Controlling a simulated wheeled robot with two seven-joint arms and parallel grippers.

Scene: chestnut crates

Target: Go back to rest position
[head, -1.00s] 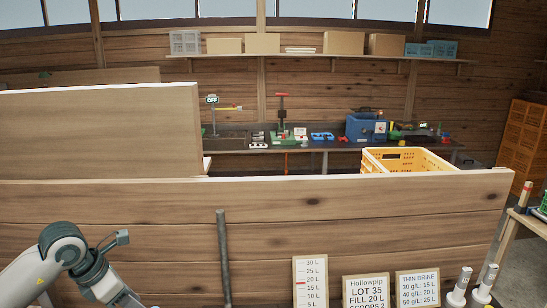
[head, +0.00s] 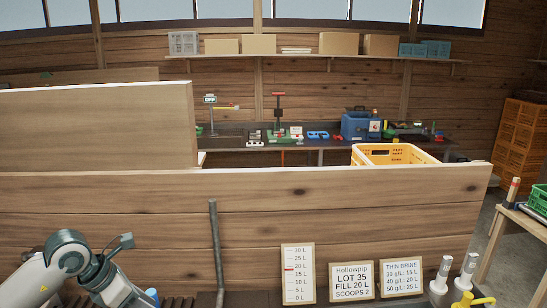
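My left arm (head: 70,265) comes in from the lower left corner, bent at a grey and white joint, and runs down out of the picture. Its fingers are below the bottom edge, so I cannot see the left gripper or anything in it. My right arm and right gripper are not in view.
A wooden partition (head: 245,220) stands close in front. Before it are a rod (head: 216,250), a litre scale board (head: 297,273), a Hollowpip sign (head: 351,281), a Thin Brine sign (head: 402,277) and white cylinders (head: 440,275). Behind are a yellow crate (head: 395,153) and a workbench (head: 230,142).

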